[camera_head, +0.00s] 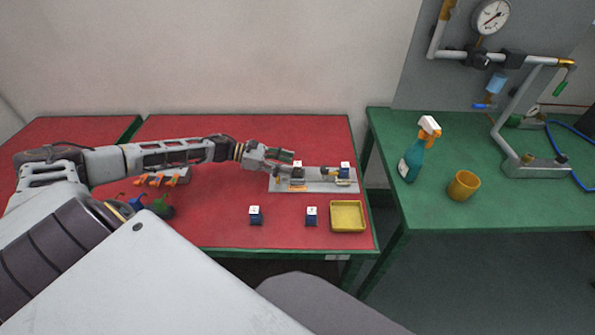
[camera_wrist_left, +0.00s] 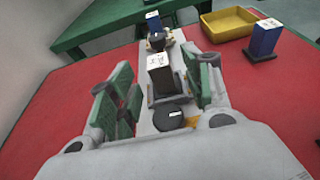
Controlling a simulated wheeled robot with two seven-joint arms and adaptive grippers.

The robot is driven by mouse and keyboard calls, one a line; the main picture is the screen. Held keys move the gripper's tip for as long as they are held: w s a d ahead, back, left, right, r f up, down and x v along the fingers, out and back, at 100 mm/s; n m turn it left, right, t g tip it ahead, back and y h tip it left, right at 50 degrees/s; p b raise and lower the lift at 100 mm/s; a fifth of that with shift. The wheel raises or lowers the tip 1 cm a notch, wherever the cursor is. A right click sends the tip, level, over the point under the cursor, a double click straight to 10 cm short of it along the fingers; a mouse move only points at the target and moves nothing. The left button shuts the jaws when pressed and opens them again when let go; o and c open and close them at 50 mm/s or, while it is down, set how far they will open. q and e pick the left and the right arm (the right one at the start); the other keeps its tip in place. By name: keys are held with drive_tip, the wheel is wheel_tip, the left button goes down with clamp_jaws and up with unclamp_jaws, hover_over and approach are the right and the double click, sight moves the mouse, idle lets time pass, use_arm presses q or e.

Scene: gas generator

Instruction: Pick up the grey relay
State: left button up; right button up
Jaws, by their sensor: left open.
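The grey relay (camera_wrist_left: 160,78) is a dark grey block with a white marked top, upright in a socket on the light grey board (camera_head: 318,186). In the head view its white top (camera_head: 297,163) shows just beside my left gripper, which partly hides it. My left gripper (camera_head: 284,160) is open. In the left wrist view its green-padded fingers (camera_wrist_left: 158,92) stand apart on either side of the relay, with a gap on both sides; contact does not show. My right gripper is not in view.
A blue relay (camera_head: 345,168) stands at the board's far end. Two blue relays (camera_head: 256,215) (camera_head: 311,215) and a yellow tray (camera_head: 348,229) are on the red table's front part. Orange-handled tools (camera_head: 155,181) lie left, under my arm. A spray bottle (camera_head: 411,163) stands on the green table.

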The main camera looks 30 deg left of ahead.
sight(298, 164)
use_arm(q)
drive_tip(key=shift+x, duration=1.3)
drive_tip(key=shift+w+d, duration=0.35)
drive_tip(key=shift+d, duration=0.15)
drive_tip(key=shift+w+d+f, duration=0.2)
drive_tip(key=shift+d, duration=0.1)
clamp_jaws()
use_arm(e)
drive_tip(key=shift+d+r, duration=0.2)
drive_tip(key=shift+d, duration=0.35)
